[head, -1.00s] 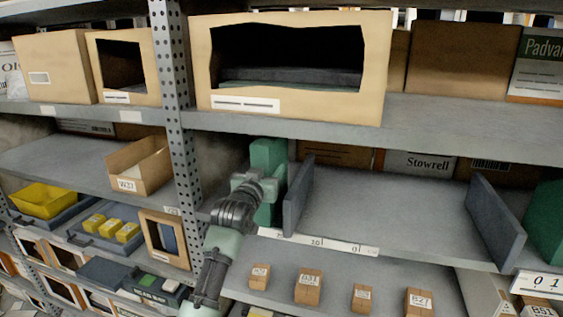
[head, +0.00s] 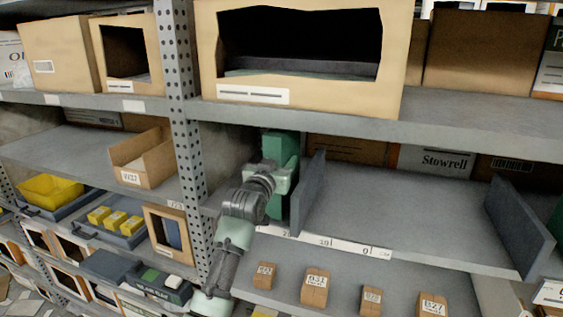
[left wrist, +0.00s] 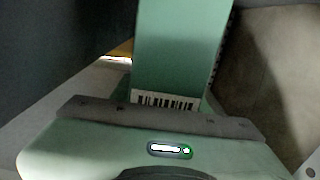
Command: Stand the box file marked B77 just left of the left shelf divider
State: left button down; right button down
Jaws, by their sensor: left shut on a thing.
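A green box file (head: 283,150) stands upright in the middle shelf bay, close behind the rack post. My left gripper (head: 274,182) is shut on it from the front. In the left wrist view the green file (left wrist: 182,50) rises beyond the gripper (left wrist: 165,118), with a barcode label low on its near face. The marking B77 cannot be read. The left shelf divider (head: 309,195) is a dark grey plate just right of the file. In the left wrist view the dark divider (left wrist: 55,45) is on the left, apart from the file. My right gripper is not in view.
The perforated rack post (head: 183,110) stands left of my arm. A large open carton (head: 300,101) sits on the shelf above. The right divider (head: 518,225) is farther right, with clear shelf (head: 410,210) between the dividers. Small labelled boxes (head: 315,288) are below.

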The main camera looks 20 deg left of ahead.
pick_arm(q)
jog(key=shift+w+f, duration=0.1)
jog(key=c, duration=0.9)
grip_release()
jog(key=shift+w+f, duration=0.25)
jog(key=shift+c, duration=0.2)
jog(key=shift+o, duration=1.1)
jog(key=shift+w, duration=0.15)
jog(key=s+b, duration=0.3)
jog(key=s, duration=0.9)
jog(key=shift+s+a+r+b, duration=0.15)
jog(key=shift+r+b, duration=0.1)
jog(key=shift+b, duration=0.05)
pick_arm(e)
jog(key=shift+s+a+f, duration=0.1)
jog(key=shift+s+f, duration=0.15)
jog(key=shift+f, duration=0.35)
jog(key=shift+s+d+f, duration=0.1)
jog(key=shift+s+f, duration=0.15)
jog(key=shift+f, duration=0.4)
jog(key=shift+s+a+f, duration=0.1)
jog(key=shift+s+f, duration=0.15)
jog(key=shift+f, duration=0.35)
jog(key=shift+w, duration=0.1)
